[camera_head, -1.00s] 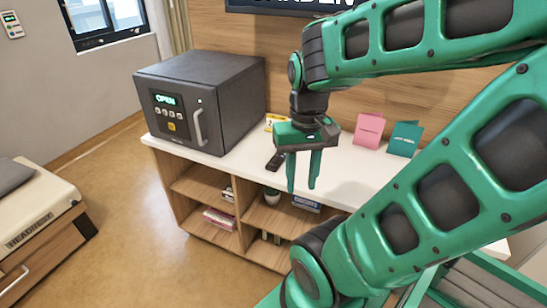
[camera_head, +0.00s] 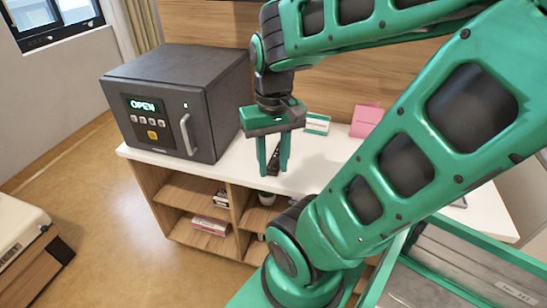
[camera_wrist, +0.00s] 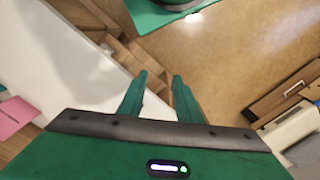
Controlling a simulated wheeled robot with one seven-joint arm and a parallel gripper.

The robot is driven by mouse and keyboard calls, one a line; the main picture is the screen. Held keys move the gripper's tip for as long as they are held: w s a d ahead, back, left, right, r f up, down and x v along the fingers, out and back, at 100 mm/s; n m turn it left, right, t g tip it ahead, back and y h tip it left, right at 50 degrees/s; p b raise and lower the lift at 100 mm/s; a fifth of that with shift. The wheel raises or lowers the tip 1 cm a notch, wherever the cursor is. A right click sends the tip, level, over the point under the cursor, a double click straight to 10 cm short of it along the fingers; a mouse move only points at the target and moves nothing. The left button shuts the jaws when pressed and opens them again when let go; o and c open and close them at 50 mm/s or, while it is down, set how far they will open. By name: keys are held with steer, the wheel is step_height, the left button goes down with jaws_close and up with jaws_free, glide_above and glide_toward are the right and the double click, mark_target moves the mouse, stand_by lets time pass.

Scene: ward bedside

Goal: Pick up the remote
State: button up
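In the wrist view, my gripper (camera_wrist: 159,76) also shows spread fingers, near the edge of the white top; the remote is not visible there.
The dark safe (camera_head: 165,100) with an "OPEN" display stands left of my gripper. A green-and-white card (camera_head: 317,124) and a pink card (camera_head: 366,120) stand behind and to the right. Books (camera_head: 211,225) sit on the shelves below.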

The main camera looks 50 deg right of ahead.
steer(key=shift+o, duration=1.2)
steer(key=o, duration=0.5)
steer(key=shift+s+d+r, duration=0.15)
steer(key=shift+s+r, duration=0.05)
steer(key=shift+s, duration=0.15)
steer(key=m, duration=0.7)
glide_above(275, 161)
step_height(275, 161, down, 8)
steer(key=r, duration=0.1)
steer(key=shift+s+f, duration=0.1)
steer(key=shift+f, duration=5.25)
